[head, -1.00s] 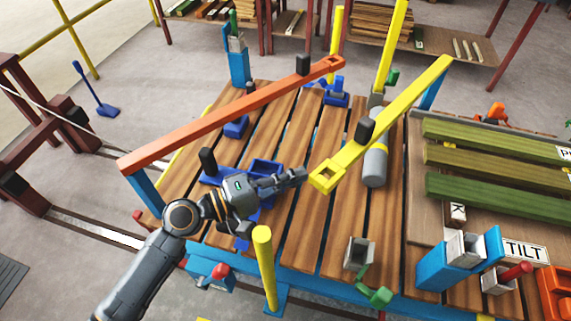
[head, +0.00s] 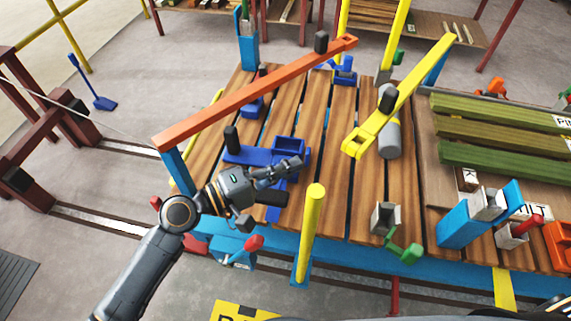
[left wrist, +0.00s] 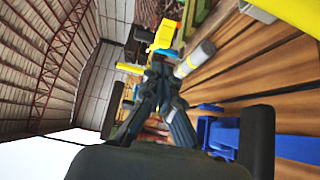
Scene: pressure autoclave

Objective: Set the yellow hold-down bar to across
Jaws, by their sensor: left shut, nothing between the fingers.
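The yellow hold-down bar (head: 408,92) is raised over the right part of the slatted wooden deck. It slants from its far hinged end at upper right to a near end with a square hole. A black knob (head: 387,98) stands on it. In the left wrist view its yellow end (left wrist: 166,36) shows ahead, beyond the fingers. My left gripper (head: 296,163) is shut and empty, left of the bar's near end and apart from it. It also shows in the left wrist view (left wrist: 158,72). A short yellow post (head: 312,232) stands at the deck's front edge. My right gripper is out of view.
An orange bar (head: 255,93) spans the deck's left side. A blue fixture (head: 290,150) lies under my left gripper. A grey cylinder (head: 390,138) sits beneath the yellow bar. Green planks (head: 490,130), a blue bracket (head: 460,228) and a green-handled clamp (head: 405,250) are at right.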

